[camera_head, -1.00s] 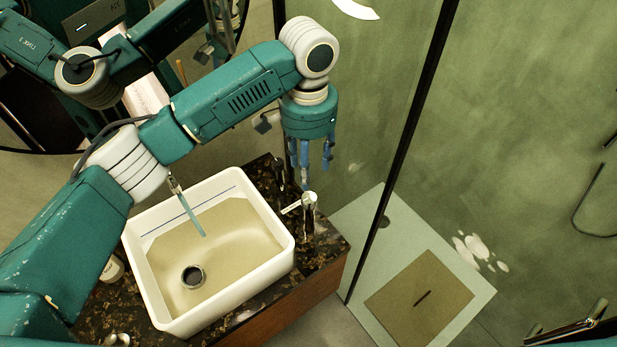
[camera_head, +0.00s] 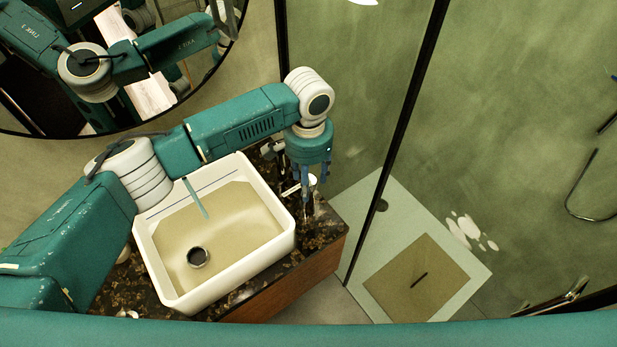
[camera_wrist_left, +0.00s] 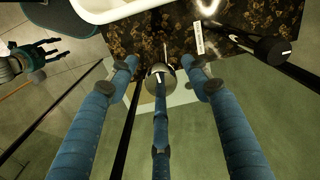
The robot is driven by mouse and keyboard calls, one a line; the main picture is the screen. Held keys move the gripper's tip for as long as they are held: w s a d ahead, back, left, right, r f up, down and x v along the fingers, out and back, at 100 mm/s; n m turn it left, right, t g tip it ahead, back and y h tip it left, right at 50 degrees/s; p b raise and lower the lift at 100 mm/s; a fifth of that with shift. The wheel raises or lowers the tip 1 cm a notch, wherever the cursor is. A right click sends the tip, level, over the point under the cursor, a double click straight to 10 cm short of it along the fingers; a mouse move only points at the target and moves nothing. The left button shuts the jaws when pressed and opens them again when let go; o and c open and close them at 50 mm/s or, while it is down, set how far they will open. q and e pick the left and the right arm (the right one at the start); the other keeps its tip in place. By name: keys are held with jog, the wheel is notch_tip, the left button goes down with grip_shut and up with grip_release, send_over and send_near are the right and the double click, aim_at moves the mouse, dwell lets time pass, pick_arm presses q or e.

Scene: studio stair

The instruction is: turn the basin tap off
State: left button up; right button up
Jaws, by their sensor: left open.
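The white basin (camera_head: 275,255) stands on a dark speckled counter; a thin stream of water (camera_head: 195,198) shows above it. My arm hides where the stream starts. The chrome tap control (camera_head: 312,180) with a thin lever stands at the basin's right side. My left gripper (camera_head: 306,195) is open and points down at this control. In the left wrist view the round chrome top (camera_wrist_left: 161,73) lies between the spread blue fingers (camera_wrist_left: 158,80); whether they touch it I cannot tell. What looks like my right gripper (camera_wrist_left: 40,48) shows small at the left of the wrist view.
A dark cylinder (camera_wrist_left: 272,50) stands near the control on the counter (camera_wrist_left: 240,18), beside a small pale label (camera_wrist_left: 199,38). A glass panel with a black frame (camera_head: 395,140) borders the counter's right side. The shower tray (camera_head: 455,240) lies beyond. A round mirror hangs behind.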

pick_arm(q)
jog(key=c, duration=1.2)
jog(key=shift+o, duration=0.2)
pick_arm(e)
jog(key=shift+s+r, duration=0.1)
jog(key=shift+s, duration=0.45)
